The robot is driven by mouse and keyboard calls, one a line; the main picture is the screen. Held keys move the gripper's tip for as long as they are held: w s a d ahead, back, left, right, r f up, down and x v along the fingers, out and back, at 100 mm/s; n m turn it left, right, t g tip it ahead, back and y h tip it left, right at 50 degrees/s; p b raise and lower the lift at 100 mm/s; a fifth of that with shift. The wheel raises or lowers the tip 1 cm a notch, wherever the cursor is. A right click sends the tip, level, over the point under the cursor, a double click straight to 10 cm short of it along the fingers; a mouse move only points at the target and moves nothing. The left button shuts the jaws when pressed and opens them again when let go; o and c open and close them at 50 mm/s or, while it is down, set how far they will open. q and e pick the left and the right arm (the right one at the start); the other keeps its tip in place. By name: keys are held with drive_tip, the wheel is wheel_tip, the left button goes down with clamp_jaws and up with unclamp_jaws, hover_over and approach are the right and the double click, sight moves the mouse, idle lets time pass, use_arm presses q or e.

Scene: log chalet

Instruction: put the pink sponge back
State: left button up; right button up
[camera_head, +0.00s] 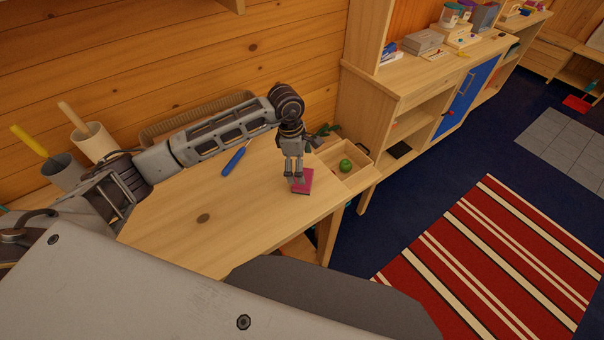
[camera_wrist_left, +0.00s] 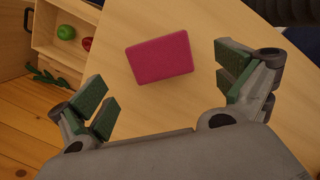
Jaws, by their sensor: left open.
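The pink sponge (camera_head: 304,181) lies flat on the light wooden table (camera_head: 240,215), near its right end. In the left wrist view the sponge (camera_wrist_left: 160,57) lies ahead of and between the open fingers, not touching them. My left gripper (camera_head: 298,185) is right over the sponge, pointing down, open and empty; its fingers (camera_wrist_left: 165,95) show green pads. In the head view the fingers hide part of the sponge. My right gripper is not in view.
An open wooden tray (camera_head: 368,176) at the table's right end holds a green apple (camera_head: 346,165) and, in the wrist view, a red item (camera_wrist_left: 87,43). A blue-handled tool (camera_head: 234,161) lies behind the sponge. Two cups (camera_head: 93,143) and a wicker basket (camera_head: 160,131) stand along the wall.

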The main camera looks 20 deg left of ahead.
use_arm(q)
drive_tip(key=shift+a+r+b, duration=0.2)
drive_tip(key=shift+r+b, duration=0.05)
drive_tip(key=shift+r, duration=1.2)
drive_tip(key=shift+a+r+b, duration=0.2)
drive_tip(key=shift+r, duration=1.2)
drive_tip(key=shift+s+f, duration=0.1)
drive_tip(key=shift+s, duration=0.05)
